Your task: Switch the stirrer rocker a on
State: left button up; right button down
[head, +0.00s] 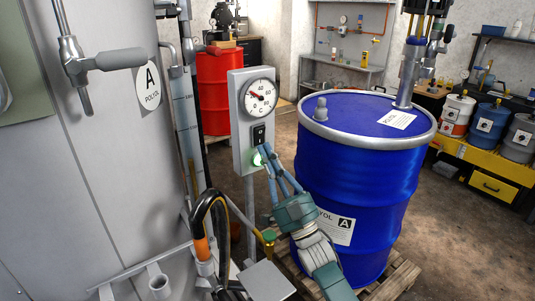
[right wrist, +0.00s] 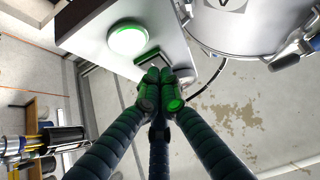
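The stirrer rocker (head: 258,134) is a small black switch on the grey control box (head: 239,130), below a round temperature dial (head: 260,97). A green lamp (head: 257,158) glows just under it. In the right wrist view the rocker (right wrist: 147,58) sits beside the green lamp (right wrist: 127,40). My right gripper (head: 266,151) has its blue fingers pointed up at the box, just below the rocker. Its fingertips (right wrist: 164,78) are together and empty, at the rocker's edge; I cannot tell whether they touch it. The rocker's tilt is too small to read. My left gripper is not in view.
A blue drum (head: 365,165) labelled A stands on a wooden pallet (head: 402,275) right of my right gripper. A large grey tank (head: 110,180) fills the left. A red drum (head: 214,90) stands behind the box. A black and orange hose (head: 202,245) stands in front.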

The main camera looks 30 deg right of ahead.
jog(key=v, duration=1.1)
jog(key=shift+f, duration=0.25)
